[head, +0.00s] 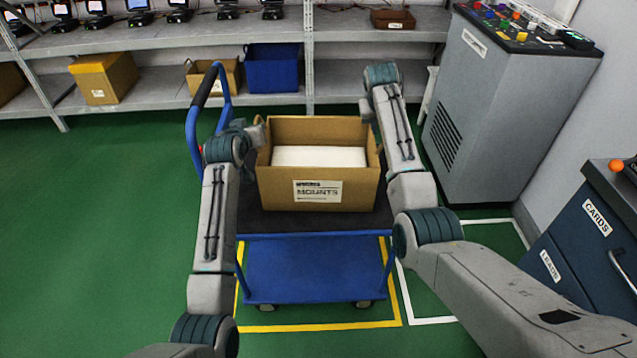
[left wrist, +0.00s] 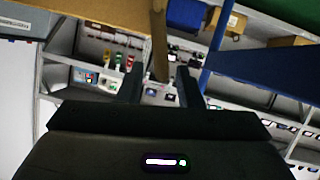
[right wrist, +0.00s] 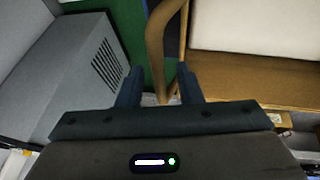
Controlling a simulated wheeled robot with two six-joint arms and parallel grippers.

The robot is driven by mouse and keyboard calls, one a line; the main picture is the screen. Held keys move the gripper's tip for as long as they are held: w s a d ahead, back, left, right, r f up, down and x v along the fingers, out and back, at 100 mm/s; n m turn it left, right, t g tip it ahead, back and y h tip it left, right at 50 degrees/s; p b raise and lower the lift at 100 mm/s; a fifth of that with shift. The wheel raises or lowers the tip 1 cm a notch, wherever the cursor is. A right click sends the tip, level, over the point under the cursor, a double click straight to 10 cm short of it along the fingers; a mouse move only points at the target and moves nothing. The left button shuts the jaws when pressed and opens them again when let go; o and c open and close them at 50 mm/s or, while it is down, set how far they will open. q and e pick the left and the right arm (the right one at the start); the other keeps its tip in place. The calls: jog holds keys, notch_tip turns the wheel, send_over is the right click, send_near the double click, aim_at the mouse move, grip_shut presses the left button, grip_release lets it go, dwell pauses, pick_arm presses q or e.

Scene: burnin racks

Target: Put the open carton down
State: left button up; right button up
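The open carton (head: 318,195) is brown with a white label reading MOUNTS and a white block (head: 319,156) inside. It appears to rest upright on the dark top deck of a blue trolley (head: 315,268). My left gripper (head: 258,125) is at its left side. In the left wrist view (left wrist: 160,88) the fingers stand apart with a narrow brown part of the carton (left wrist: 159,40) between them. My right gripper (head: 368,108) is at its right side. In the right wrist view (right wrist: 160,90) the fingers are also apart, around a curved brown edge (right wrist: 155,45). Carton contact is unclear.
A yellow floor outline (head: 320,326) surrounds the trolley, with a white outline (head: 432,321) to its right. Grey shelves (head: 345,84) with cartons and a blue bin (head: 272,69) stand behind. A grey cabinet (head: 490,110) and dark drawers (head: 575,255) stand right. Green floor is clear at left.

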jog(key=shift+r, duration=0.1)
pick_arm(q)
jog(key=v, duration=0.9)
jog(key=shift+s, duration=0.35)
pick_arm(e)
jog(key=v, duration=1.2)
pick_arm(q)
jog(key=shift+s+a, duration=0.1)
pick_arm(e)
jog(key=shift+s+f, duration=0.1)
jog(key=shift+f, duration=0.15)
